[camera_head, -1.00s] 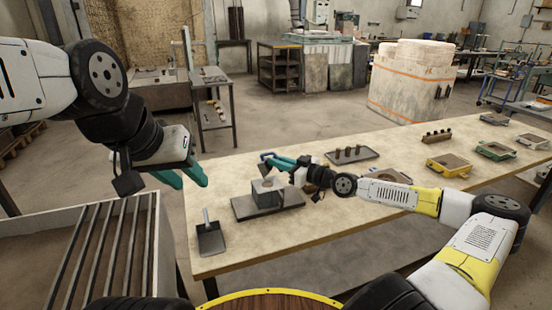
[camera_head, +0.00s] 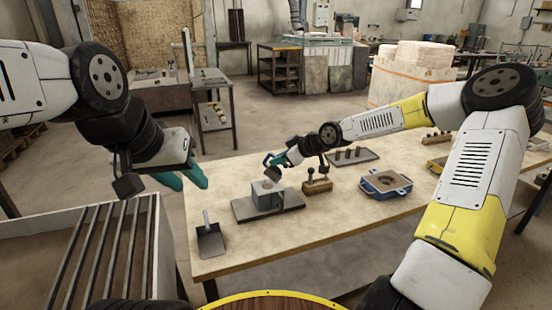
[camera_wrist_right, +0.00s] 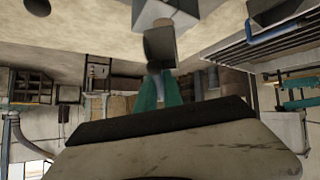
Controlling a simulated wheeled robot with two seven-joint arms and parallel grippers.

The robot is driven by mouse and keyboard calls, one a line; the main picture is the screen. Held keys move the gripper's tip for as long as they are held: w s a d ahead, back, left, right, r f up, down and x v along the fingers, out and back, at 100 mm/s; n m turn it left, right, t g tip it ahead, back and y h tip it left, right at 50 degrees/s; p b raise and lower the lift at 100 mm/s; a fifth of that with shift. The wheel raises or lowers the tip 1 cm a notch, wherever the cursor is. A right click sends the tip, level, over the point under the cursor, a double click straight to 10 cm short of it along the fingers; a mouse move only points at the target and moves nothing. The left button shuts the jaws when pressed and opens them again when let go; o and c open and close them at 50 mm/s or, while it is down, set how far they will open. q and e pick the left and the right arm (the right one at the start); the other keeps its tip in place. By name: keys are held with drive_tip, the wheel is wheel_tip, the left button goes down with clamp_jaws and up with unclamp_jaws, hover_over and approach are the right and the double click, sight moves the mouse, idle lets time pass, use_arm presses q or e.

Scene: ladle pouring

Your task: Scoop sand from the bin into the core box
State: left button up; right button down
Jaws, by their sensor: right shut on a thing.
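A grey core box (camera_head: 266,196) stands on a dark flat plate (camera_head: 243,209) on the wooden table. My right gripper (camera_head: 270,160) is shut on a small dark ladle (camera_head: 273,172), just above the core box. In the right wrist view, the ladle's dark bowl (camera_wrist_right: 160,46) lies beyond the teal fingers (camera_wrist_right: 160,92), in front of the core box (camera_wrist_right: 165,14). I cannot tell whether the bowl holds sand. The sand bin (camera_head: 153,245) with long slats is at the lower left. My left gripper (camera_head: 192,185) is open and empty above the bin's far right corner.
A dark hand shovel (camera_head: 211,240) lies at the table's left end. A wooden block with pegs (camera_head: 317,186), a blue-framed box (camera_head: 386,184) and a dark tray with several cylinders (camera_head: 352,158) stand to the right. The front middle of the table is clear.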

drive_tip(key=g+h, duration=0.1)
drive_tip(key=r+g+h, duration=0.1)
drive_tip(key=h, duration=0.1)
drive_tip(key=shift+a+r+h, duration=0.2)
drive_tip(key=shift+h, duration=0.1)
drive_tip(key=shift+d+n+g+h, duration=0.2)
drive_tip(key=shift+n+g+h, duration=0.1)
drive_tip(key=shift+g+h, duration=0.25)
drive_tip(key=shift+s+d+f+m+h, duration=0.15)
drive_tip(key=shift+s+d+m+h, duration=0.15)
drive_tip(key=shift+s+m, duration=0.1)
drive_tip(key=s+d+f+m+h, duration=0.2)
drive_tip(key=s+d+m+h, duration=0.3)
drive_tip(key=s+d+m, duration=0.5)
drive_tip(key=shift+s+d+f+m, duration=0.15)
drive_tip(key=shift+s+d+m, duration=0.2)
drive_tip(key=shift+s+m, duration=0.75)
drive_tip(key=shift+f+t, duration=0.1)
drive_tip(key=shift+t, duration=0.15)
